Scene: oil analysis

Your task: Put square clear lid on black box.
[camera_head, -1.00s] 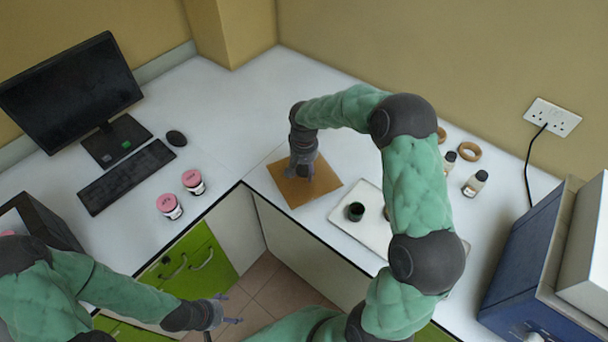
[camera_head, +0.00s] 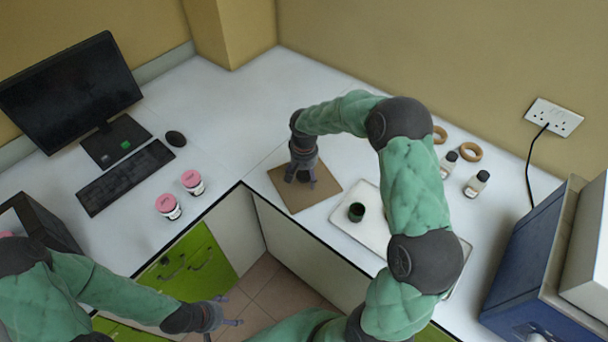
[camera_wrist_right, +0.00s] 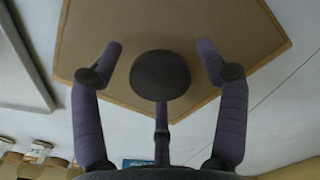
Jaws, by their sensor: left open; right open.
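A flat brown square panel (camera_head: 333,188) lies on the white counter, and it fills much of the right wrist view (camera_wrist_right: 265,25). It seems to be the square lid, though it does not look clear here. A dark round knob-like piece (camera_wrist_right: 160,75) stands over it. My right gripper (camera_head: 302,180) is open above the panel, its fingers spread around the dark round piece (camera_wrist_right: 160,95) without closing on it. The black box (camera_head: 55,222) stands at the left edge, partly hidden by my left arm. My left gripper (camera_head: 233,312) is open and empty, low in front of the counter.
A white tray (camera_head: 345,226) with a small dark cup (camera_head: 356,212) lies right of the panel, partly behind my right arm. Bottles (camera_head: 476,184) and rings (camera_head: 470,152) stand beyond. Pink-lidded jars (camera_head: 168,206) and a keyboard (camera_head: 127,177) are left. A blue machine (camera_head: 530,270) stands right.

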